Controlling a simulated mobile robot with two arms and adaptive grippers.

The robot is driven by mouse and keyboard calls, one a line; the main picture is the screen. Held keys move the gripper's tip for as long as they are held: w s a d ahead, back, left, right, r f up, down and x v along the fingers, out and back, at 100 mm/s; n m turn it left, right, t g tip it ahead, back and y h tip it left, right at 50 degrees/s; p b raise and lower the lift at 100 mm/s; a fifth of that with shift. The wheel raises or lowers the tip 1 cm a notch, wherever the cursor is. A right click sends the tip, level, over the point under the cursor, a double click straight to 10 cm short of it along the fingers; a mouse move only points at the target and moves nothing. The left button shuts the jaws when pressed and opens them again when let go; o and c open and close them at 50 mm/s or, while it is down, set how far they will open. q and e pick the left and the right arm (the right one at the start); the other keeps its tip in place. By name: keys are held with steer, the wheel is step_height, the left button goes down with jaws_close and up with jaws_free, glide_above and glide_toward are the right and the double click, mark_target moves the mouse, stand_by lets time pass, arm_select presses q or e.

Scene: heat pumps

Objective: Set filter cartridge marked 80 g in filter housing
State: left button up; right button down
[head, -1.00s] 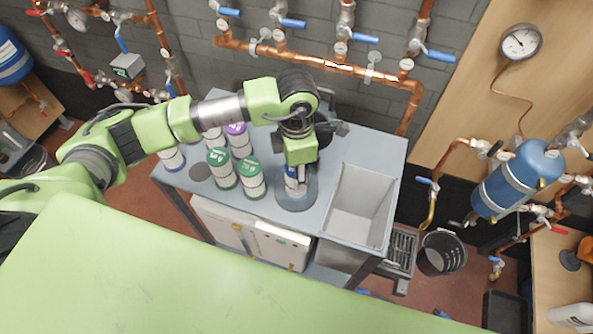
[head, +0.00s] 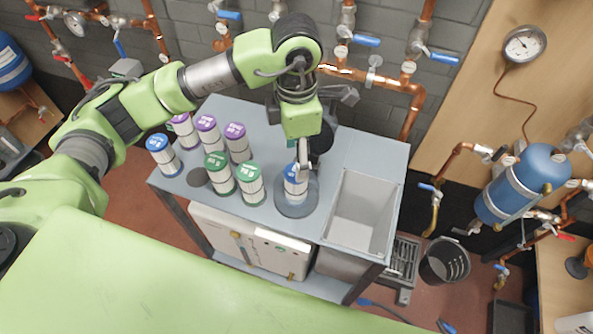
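A white cartridge with a blue cap (head: 296,186) stands upright in the round grey filter housing (head: 296,207) on the grey bench. The mark on its cap is not legible. My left gripper (head: 304,162) is just above and behind this cap. Its fingers overlap and are partly hidden, so I cannot tell how far apart they are. My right gripper is not in view.
To the left stand two green-capped cartridges (head: 249,185), several purple-capped ones (head: 237,148) and a blue-capped one (head: 164,157). An empty dark round spot (head: 197,177) lies among them. A grey basin (head: 361,212) is right of the housing. Copper pipes (head: 400,85) run behind.

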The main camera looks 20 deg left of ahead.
arm_select(q)
steer(key=shift+r, duration=1.6)
